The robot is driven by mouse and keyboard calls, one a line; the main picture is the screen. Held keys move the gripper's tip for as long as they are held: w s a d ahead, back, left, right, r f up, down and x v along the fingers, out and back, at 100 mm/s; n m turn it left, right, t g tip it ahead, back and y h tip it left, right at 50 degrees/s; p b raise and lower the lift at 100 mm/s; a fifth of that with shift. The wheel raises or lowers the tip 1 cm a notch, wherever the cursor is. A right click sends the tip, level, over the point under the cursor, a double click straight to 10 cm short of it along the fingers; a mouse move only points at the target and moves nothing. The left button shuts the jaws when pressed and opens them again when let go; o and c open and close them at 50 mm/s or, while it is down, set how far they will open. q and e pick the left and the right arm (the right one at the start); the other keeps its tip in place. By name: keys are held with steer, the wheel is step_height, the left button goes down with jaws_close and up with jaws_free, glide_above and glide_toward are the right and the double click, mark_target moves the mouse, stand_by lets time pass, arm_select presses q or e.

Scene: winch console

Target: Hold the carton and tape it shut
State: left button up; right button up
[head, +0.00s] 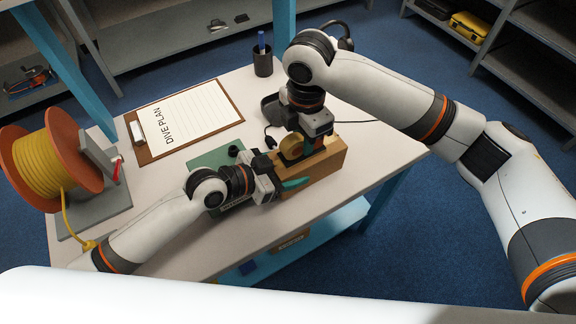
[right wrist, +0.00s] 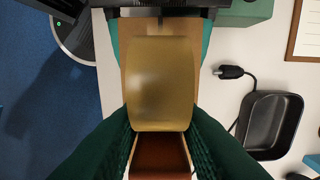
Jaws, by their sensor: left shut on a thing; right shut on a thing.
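A tan carton (head: 328,157) lies on the table near its right edge. My left gripper (head: 288,174) is shut on its near-left end; one teal finger shows along the front side, and in the right wrist view teal fingers (right wrist: 205,45) flank the carton. My right gripper (head: 296,140) comes down from above and is shut on a yellow tape roll (head: 291,148). In the right wrist view the tape roll (right wrist: 160,85) sits between dark green fingers, over the carton's top, and hides much of it. Whether the tape touches the carton I cannot tell.
A clipboard (head: 190,115) marked DIVE PLAN lies at the back left. A pen cup (head: 262,60) stands at the back. A winch drum with yellow rope (head: 50,163) is at the left. A black tray (right wrist: 270,125) and cable plug (right wrist: 230,72) lie beside the carton.

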steer(key=shift+s+a+f, duration=0.15)
steer(key=shift+s+a, duration=0.4)
steer(key=shift+a, duration=0.05)
steer(key=shift+w+d+r, duration=0.4)
steer(key=shift+d+r, duration=0.1)
steer(key=shift+r, duration=0.35)
steer(key=shift+w+d+r, duration=0.4)
steer(key=shift+d+r, duration=0.15)
steer(key=shift+r, duration=0.3)
steer(key=shift+w+d+r, duration=0.4)
steer(key=shift+d+r, duration=0.1)
steer(key=shift+r, duration=0.35)
arm_select(q)
steer(key=o, duration=1.1)
steer(key=shift+o, duration=0.2)
